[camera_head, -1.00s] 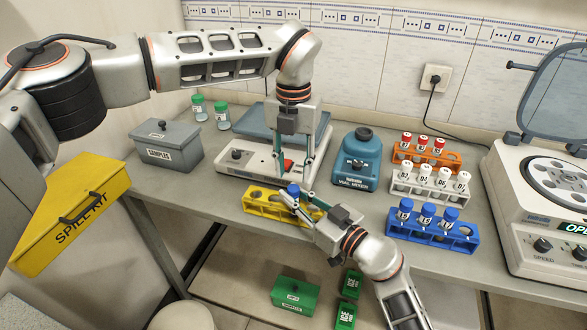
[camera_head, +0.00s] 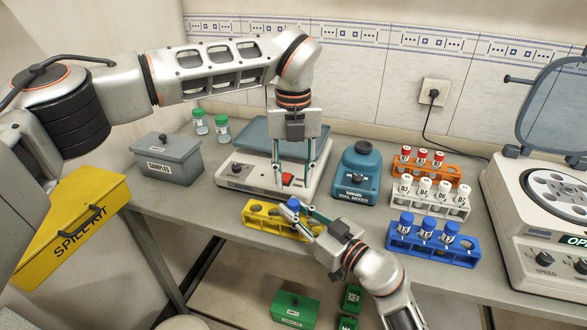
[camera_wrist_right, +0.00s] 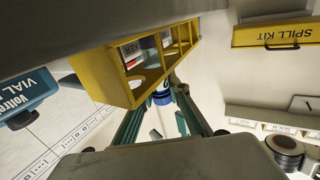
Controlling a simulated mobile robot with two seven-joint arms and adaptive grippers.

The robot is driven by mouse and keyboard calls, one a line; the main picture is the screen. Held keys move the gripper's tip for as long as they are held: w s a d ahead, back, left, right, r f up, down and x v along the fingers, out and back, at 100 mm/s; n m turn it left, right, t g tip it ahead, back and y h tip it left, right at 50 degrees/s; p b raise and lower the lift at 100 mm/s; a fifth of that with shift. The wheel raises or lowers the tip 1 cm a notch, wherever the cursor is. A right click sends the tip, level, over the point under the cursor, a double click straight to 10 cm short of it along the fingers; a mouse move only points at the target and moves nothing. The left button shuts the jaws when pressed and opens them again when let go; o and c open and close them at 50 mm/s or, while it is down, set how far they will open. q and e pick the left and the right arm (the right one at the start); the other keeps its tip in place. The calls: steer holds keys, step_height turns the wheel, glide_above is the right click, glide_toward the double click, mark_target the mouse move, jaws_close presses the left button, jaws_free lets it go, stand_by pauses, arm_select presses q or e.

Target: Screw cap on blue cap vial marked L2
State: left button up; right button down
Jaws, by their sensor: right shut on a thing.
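A blue-capped vial (camera_head: 293,204) is upright at the yellow rack (camera_head: 260,222), its cap on top. My right gripper (camera_head: 298,211) is shut on it from the front right. In the right wrist view, which is upside down, the blue cap (camera_wrist_right: 162,98) sits between the fingers (camera_wrist_right: 160,108) beside the yellow rack (camera_wrist_right: 120,85). Its label cannot be read, and whether its base is inside a rack hole is unclear. My left gripper (camera_head: 293,184) points down above the cap, open and empty, with its fingers apart.
A blue rack (camera_head: 437,251) with several blue-capped vials stands at the right, before white (camera_head: 455,208) and orange racks (camera_head: 447,175). A teal vial mixer (camera_head: 359,178) and a balance (camera_head: 245,178) are behind the yellow rack. A centrifuge (camera_head: 540,215) stands far right.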

mark_target(293, 202)
arm_select(q)
steer(key=shift+f, duration=3.15)
steer(key=shift+c, duration=0.3)
jaws_close()
steer(key=shift+m, duration=1.8)
steer(key=shift+o, duration=0.7)
jaws_free()
